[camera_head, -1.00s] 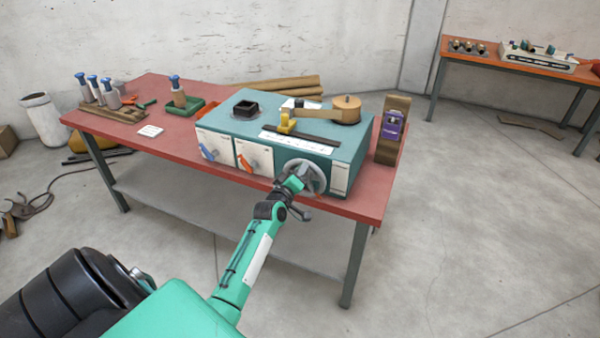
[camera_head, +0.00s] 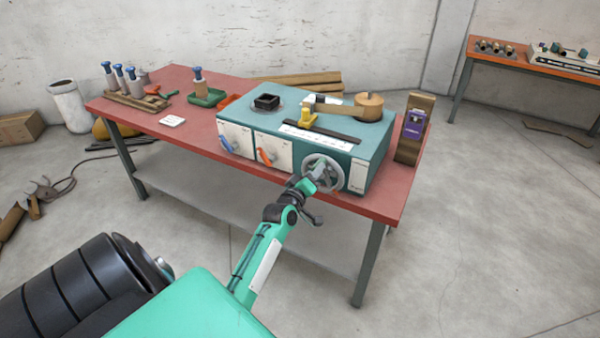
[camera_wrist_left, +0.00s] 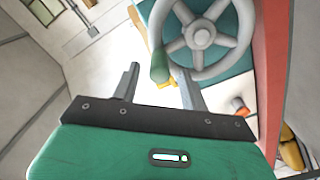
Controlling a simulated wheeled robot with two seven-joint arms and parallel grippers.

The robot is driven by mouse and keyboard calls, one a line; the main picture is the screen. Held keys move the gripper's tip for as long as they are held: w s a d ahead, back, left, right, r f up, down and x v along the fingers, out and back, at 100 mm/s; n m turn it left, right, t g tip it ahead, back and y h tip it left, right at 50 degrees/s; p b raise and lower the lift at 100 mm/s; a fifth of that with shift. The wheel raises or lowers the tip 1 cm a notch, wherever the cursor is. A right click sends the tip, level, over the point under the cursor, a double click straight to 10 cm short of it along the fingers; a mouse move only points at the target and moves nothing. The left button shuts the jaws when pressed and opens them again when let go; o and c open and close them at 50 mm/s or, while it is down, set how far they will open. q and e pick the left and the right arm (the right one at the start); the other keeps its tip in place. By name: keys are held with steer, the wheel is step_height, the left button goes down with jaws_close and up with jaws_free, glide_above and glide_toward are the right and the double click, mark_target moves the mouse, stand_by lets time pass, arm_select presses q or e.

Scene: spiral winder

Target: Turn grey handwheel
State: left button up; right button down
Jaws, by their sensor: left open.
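The grey handwheel (camera_head: 337,182) is mounted on the front of the teal winder box (camera_head: 375,150), near its right end. It is a spoked ring, also large at the top of the left wrist view (camera_wrist_left: 241,41). A green handle (camera_wrist_left: 158,66) stands at the left of its rim there. My left gripper (camera_head: 307,186) is just in front of the wheel's lower left. In the left wrist view its two fingers (camera_wrist_left: 158,72) are apart, with the handle showing in the gap between their tips. I cannot tell whether they touch it. My right gripper is not in view.
The box stands on a red table (camera_head: 185,138). Its front also has a blue lever (camera_head: 226,144) and an orange lever (camera_head: 266,155). A wooden spool (camera_head: 369,106) and a yellow guide (camera_head: 308,118) are on top. A purple-fronted device (camera_head: 414,125) stands to the right.

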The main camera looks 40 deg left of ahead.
arm_select(q)
steer(key=b+v, duration=0.1)
steer(key=v, duration=0.9)
steer(key=shift+s+b, duration=0.15)
steer(key=shift+b, duration=0.15)
steer(key=shift+a, duration=0.1)
